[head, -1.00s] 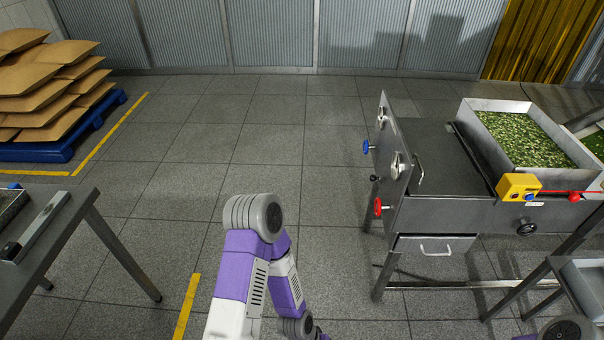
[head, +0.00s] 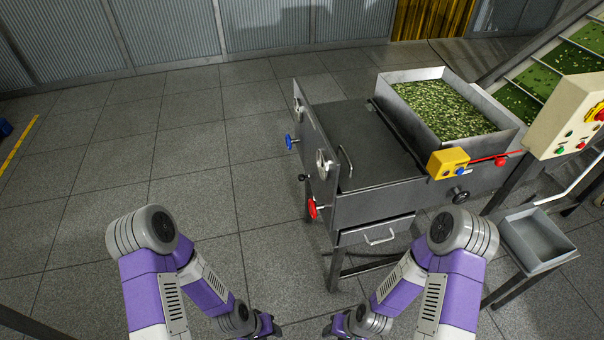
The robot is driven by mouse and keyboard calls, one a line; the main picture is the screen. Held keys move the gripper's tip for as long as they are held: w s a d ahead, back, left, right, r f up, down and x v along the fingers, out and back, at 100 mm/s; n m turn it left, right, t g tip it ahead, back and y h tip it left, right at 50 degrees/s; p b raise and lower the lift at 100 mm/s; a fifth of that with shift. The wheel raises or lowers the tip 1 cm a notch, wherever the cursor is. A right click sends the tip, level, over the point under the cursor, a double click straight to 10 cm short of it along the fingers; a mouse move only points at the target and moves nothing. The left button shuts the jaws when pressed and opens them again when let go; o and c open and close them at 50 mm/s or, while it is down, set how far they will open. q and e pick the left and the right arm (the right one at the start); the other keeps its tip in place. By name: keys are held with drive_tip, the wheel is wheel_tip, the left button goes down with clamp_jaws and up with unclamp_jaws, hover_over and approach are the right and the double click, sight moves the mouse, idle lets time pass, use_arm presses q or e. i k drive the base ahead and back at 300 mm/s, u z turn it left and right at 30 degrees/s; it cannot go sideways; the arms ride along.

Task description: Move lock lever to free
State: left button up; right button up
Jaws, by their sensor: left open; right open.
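A steel inspection machine (head: 375,188) stands right of centre. On its front edge is a yellow box (head: 448,163) with a blue button, and a red lever (head: 487,160) with a red knob extends to the right from it. This looks like the lock lever; its markings are too small to read. My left gripper (head: 272,326) and my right gripper (head: 331,328) are at the bottom edge, partly cut off. Both are open and empty, in front of the machine and well apart from the lever.
A blue knob (head: 290,142) and a red knob (head: 313,209) stick out from the machine's left side. A tray of green pieces (head: 446,108) sits on top. A control box (head: 571,120) and a grey bin (head: 536,238) stand at the right.

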sight(301, 176)
drive_tip(key=u, duration=0.2)
drive_tip(key=i, duration=0.95)
drive_tip(key=z, duration=0.3)
